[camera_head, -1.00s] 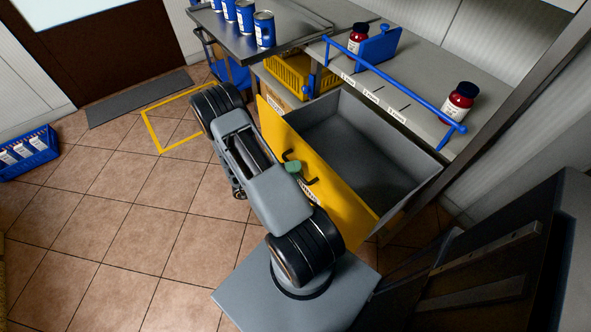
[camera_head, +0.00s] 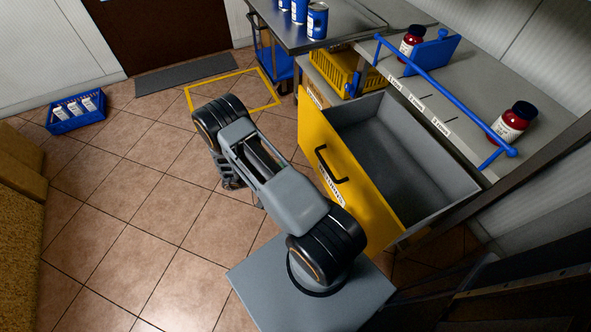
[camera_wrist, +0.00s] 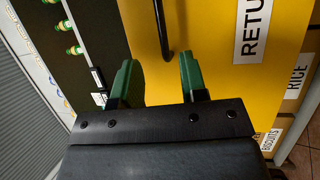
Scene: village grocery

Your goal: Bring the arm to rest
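My gripper (camera_wrist: 156,80) shows in the wrist view with its two green fingertips apart and nothing between them. Ahead of it is the yellow front (camera_wrist: 215,45) of a drawer, with a black handle (camera_wrist: 162,30) just beyond the fingertips, apart from them. In the head view my arm (camera_head: 275,185) is bent and stands left of the drawer; it hides the fingertips. The drawer (camera_head: 385,145) is pulled open and its grey inside looks empty. Its handle (camera_head: 328,168) is free.
A counter (camera_head: 460,95) with a blue rail (camera_head: 445,92) and two red jars (camera_head: 412,42) is above the drawer. A steel table (camera_head: 350,25) bears blue cans. A blue crate (camera_head: 75,112) stands on the floor far left. The tiled floor left of my arm is clear.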

